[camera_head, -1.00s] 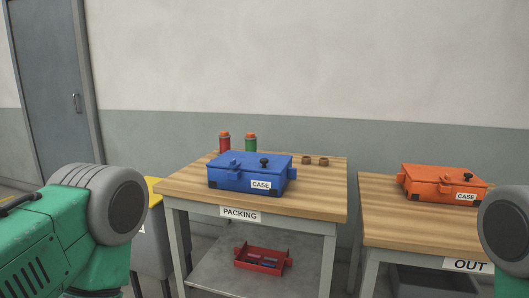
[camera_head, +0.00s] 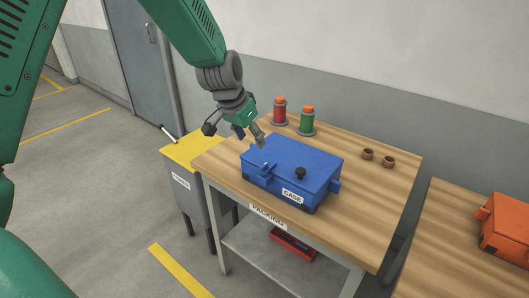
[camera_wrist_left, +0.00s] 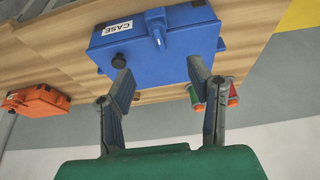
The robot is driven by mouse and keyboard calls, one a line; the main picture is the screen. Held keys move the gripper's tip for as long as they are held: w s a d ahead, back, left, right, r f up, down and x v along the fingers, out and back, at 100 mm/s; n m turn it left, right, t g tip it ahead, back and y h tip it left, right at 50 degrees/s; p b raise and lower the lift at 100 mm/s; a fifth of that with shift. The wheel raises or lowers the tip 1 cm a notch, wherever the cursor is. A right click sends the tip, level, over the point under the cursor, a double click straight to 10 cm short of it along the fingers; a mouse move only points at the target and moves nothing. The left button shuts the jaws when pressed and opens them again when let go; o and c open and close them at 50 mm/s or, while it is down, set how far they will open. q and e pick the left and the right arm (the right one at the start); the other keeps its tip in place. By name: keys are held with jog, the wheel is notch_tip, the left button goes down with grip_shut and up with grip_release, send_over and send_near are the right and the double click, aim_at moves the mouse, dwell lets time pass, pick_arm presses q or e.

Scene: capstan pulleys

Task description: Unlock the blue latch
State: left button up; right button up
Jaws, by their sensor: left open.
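The blue case (camera_head: 295,168) stands closed on the packing table (camera_head: 385,225); it also shows in the left wrist view (camera_wrist_left: 150,52). A blue lever-like latch (camera_head: 266,171) sits on its front left part; in the left wrist view the latch (camera_wrist_left: 157,27) points toward the gripper side. My left gripper (camera_head: 250,138) is open and empty, above the case's back left corner. In the left wrist view its fingers (camera_wrist_left: 160,72) are spread before the case, apart from the latch. My right gripper is not seen.
A red spool (camera_head: 280,112) and a green spool (camera_head: 307,122) stand behind the case, close to my left gripper. Two brown rings (camera_head: 377,158) lie to the right. An orange case (camera_head: 505,230) is on the other table. A red tray (camera_head: 292,245) is on the lower shelf.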

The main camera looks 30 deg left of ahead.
aim_at(265, 165)
pick_arm(q)
jog(key=x, duration=1.2)
jog(key=shift+w+d+f+p, duration=0.15)
jog(key=shift+d+f+p, duration=0.1)
jog(key=shift+d+p, duration=0.1)
jog(key=shift+w+a+f, duration=0.25)
jog(key=shift+a+f, duration=0.1)
jog(key=shift+f, duration=0.25)
jog(key=shift+d, duration=0.1)
jog(key=shift+d+r, duration=0.15)
jog(key=shift+d, duration=0.1)
grip_shut()
